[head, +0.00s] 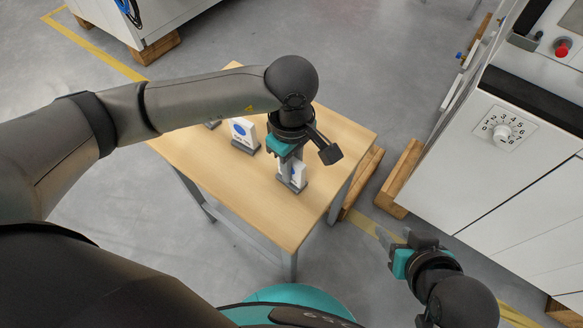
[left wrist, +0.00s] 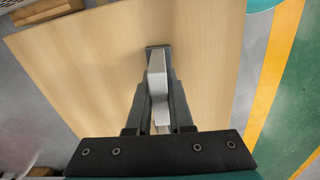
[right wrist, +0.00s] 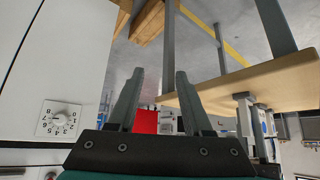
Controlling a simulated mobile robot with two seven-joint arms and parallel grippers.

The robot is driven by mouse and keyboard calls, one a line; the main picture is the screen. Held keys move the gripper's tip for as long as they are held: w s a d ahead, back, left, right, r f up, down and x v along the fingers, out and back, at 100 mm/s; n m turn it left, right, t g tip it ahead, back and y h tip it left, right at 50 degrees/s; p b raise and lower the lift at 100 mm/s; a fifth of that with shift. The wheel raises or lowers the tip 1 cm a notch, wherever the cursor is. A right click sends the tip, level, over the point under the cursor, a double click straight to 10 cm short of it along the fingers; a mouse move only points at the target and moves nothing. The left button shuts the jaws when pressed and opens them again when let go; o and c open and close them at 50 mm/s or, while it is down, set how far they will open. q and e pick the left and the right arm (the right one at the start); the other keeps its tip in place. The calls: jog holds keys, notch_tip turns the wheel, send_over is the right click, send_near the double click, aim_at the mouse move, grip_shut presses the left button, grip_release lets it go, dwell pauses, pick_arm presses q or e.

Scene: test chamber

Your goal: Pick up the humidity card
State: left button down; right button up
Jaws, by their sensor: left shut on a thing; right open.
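A white card with a blue mark (head: 298,171) stands upright in a dark grey holder (head: 291,185) near the table's right corner. Its print is too small to read. My left gripper (head: 289,163) points down from above and is shut on this card; its fingers hide part of it. In the left wrist view the card (left wrist: 157,62) shows edge-on between the fingers, over its holder (left wrist: 158,48). A second white card with a blue spot (head: 242,130) stands in a holder to the left. My right gripper (head: 393,243) is open and empty, off the table's right side.
The wooden table (head: 240,193) is clear in front of the cards. Another dark holder (head: 212,125) is partly hidden behind my left arm. A white cabinet with a numbered dial (head: 502,131) stands at the right. It also shows close by in the right wrist view (right wrist: 62,118).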

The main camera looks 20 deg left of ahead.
pick_arm(q)
jog(key=shift+r, duration=0.15)
pick_arm(e)
jog(key=shift+s, duration=0.1)
pick_arm(q)
jog(key=shift+r+p, duration=0.35)
jog(key=shift+r, duration=0.3)
jog(key=shift+r+p, duration=0.35)
jog(key=shift+r, duration=0.45)
notch_tip(320, 180, up, 3)
jog(key=shift+w+r+p, duration=0.1)
jog(key=shift+r+p, duration=0.1)
jog(key=shift+p, duration=0.55)
notch_tip(320, 180, up, 14)
jog(key=p, duration=0.4)
jog(key=shift+f+p, duration=0.25)
jog(key=shift+p, duration=0.05)
pick_arm(e)
jog(key=s+d+f+g, duration=0.1)
jog(key=s+f+g, duration=0.1)
jog(key=f, duration=0.3)
jog(key=s+d+f+g+h, duration=0.1)
jog(key=s+d+f+g, duration=0.1)
jog(key=f, duration=0.4)
jog(key=shift+s+d+g+h, duration=0.3)
jog(key=shift+s+g, duration=0.1)
jog(key=shift+s, duration=0.25)
